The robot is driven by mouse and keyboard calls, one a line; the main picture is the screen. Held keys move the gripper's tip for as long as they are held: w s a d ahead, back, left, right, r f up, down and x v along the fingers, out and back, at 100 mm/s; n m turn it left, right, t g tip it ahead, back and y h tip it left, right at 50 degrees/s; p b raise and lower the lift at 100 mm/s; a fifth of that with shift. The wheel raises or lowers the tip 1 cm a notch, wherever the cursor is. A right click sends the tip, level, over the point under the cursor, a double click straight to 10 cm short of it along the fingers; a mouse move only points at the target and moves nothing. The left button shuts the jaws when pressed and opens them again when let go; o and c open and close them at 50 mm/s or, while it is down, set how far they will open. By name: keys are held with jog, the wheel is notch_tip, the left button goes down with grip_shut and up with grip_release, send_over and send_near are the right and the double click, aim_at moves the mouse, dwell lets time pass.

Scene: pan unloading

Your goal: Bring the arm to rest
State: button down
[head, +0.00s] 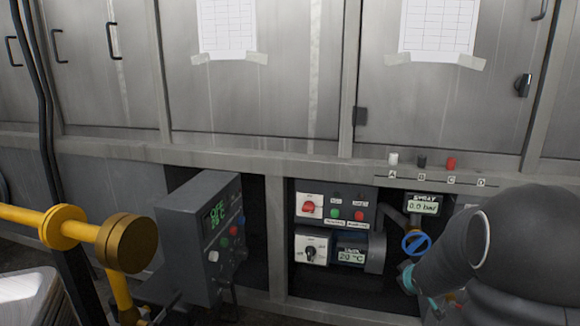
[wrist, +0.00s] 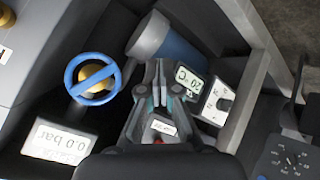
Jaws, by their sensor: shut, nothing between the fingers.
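My gripper (wrist: 158,82) shows in the wrist view with its two dark fingers together and nothing between them. In the head view my dark grey arm (head: 515,250) fills the lower right, and only a teal part of my gripper (head: 407,278) shows, just below a blue valve wheel (head: 416,243). In the wrist view the blue wheel (wrist: 88,91) is left of my fingertips, apart from them. A small 20 °C display (wrist: 190,83) with a white knob panel (wrist: 221,97) is to their right. I cannot tell the exact gap to the panels.
A recess holds a red-switch panel (head: 335,208), a 20 °C unit (head: 350,254) and a 0.0 bar display (head: 423,204). A grey control box (head: 205,235) juts out to the left. A yellow pipe (head: 65,227) stands at far left. Grey cabinets (head: 260,100) rise behind.

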jog(key=s+a+r+m+g+p, duration=0.2)
jog(key=s+a+r, duration=0.25)
jog(key=s, duration=0.55)
jog(key=s+a+r+m+g+y+p, duration=0.15)
jog(key=s+a+r, duration=0.3)
jog(key=s, duration=0.55)
jog(key=s+a+r+m+g+h+p, duration=0.15)
jog(key=s+a+r+m+g, duration=0.35)
jog(key=s, duration=0.6)
notch_tip(320, 180, up, 8)
jog(key=s+a+n+t+y+p, duration=0.1)
jog(key=s+a+n+t+p, duration=0.1)
jog(key=t, duration=0.3)
jog(key=shift+s+f+n+y, duration=0.2)
jog(key=shift+n+y, duration=0.1)
jog(key=shift+n, duration=0.15)
jog(key=shift+a, duration=0.1)
